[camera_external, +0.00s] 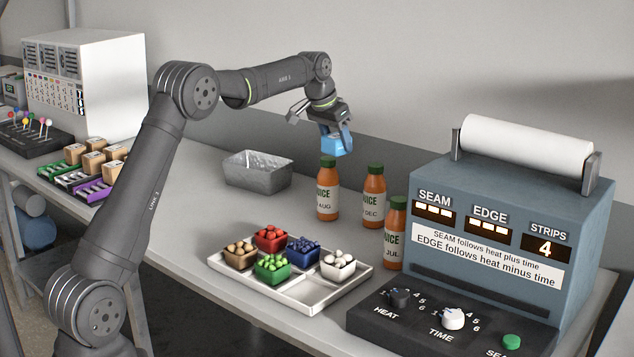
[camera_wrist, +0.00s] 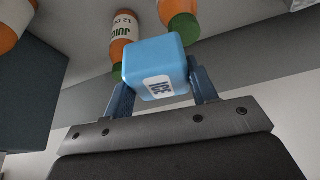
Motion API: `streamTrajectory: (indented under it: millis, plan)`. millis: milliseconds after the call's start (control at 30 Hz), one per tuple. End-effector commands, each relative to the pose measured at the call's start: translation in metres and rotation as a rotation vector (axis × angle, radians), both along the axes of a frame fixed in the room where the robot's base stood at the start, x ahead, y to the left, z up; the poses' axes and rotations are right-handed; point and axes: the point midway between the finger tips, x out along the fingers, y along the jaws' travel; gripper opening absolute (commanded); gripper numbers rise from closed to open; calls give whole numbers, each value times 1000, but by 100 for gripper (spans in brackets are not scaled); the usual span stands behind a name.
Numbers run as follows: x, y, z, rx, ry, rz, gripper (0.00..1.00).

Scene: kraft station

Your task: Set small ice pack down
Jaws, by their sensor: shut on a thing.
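The small ice pack (camera_external: 337,141) is a light blue block. In the wrist view the ice pack (camera_wrist: 154,66) shows a white label reading ICE. My gripper (camera_wrist: 160,85) is shut on it, with one dark finger on each side. In the external view my gripper (camera_external: 335,128) holds the ice pack in the air, above and behind the AUG juice bottle (camera_external: 327,192) as seen in the picture. I cannot tell from the picture whether the pack touches the bottle's green cap.
Two more juice bottles, SEP or DEC (camera_external: 373,197) and JUL (camera_external: 395,235), stand nearby. A metal tin (camera_external: 256,174) stands to the left. A white tray (camera_external: 322,299) holds several small punnets. The sealing machine (camera_external: 390,180) fills the right. Bare bench lies between tin and bottles.

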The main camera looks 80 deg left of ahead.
Motion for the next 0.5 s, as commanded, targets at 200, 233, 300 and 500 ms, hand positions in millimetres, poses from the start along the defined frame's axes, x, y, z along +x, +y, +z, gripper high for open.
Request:
streamTrajectory:
  millis: [200,233,300,500]
  plan:
    - [-29,80,-13,1,0,272,27]
    - [-33,87,-15,0,0,300,27]
    - [-40,100,-17,0,0,352,27]
    - [-56,127,-22,0,0,460,27]
